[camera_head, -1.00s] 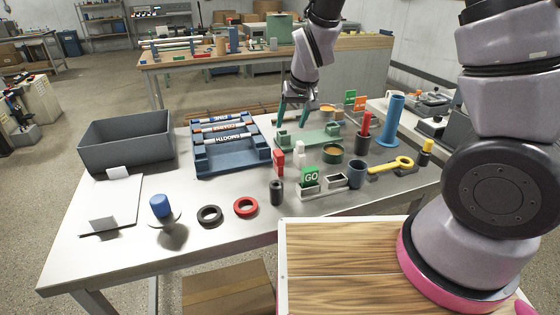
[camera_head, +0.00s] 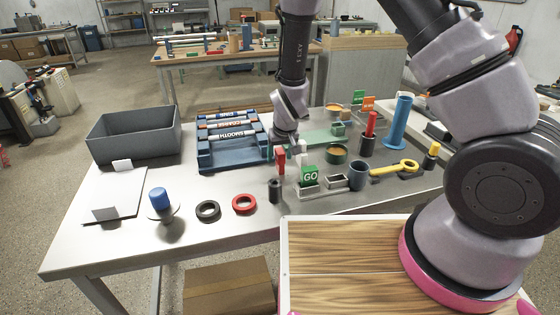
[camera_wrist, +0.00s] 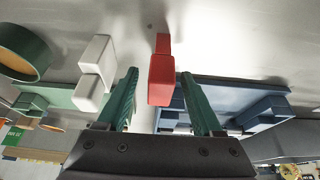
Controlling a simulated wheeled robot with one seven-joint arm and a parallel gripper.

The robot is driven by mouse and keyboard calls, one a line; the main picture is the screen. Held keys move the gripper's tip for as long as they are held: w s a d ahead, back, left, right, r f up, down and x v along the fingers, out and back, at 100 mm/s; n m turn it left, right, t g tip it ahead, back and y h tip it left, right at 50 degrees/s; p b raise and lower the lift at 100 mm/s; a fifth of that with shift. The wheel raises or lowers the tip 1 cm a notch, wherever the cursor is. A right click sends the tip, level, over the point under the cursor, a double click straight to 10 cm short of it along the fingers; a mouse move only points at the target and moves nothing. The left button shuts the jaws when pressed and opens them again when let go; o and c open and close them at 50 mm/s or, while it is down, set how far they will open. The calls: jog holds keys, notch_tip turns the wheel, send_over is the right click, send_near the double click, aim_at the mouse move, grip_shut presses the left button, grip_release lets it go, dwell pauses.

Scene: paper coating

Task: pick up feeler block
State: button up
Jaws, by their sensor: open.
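A small red stepped block (camera_head: 281,161) stands on the grey table, and a similar white block (camera_head: 303,155) stands just right of it. I cannot tell from looks alone which one is the feeler block. In the wrist view the red block (camera_wrist: 161,78) lies between the two teal fingers of my gripper (camera_wrist: 158,90), with space on both sides. The white block (camera_wrist: 95,72) is outside the left finger. My gripper (camera_head: 285,150) is open and low above the red block in the head view; its fingertips are partly hidden there.
A blue rack (camera_head: 232,163) with labelled rollers stands close at left. A green fixture (camera_head: 322,139) and green round container (camera_head: 336,154) are at right. A green GO sign (camera_head: 309,176), dark cylinder (camera_head: 275,191) and red ring (camera_head: 244,204) stand in front. A grey bin (camera_head: 135,141) is far left.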

jog(key=shift+x, duration=1.2)
grip_shut()
jog(key=shift+r, duration=0.1)
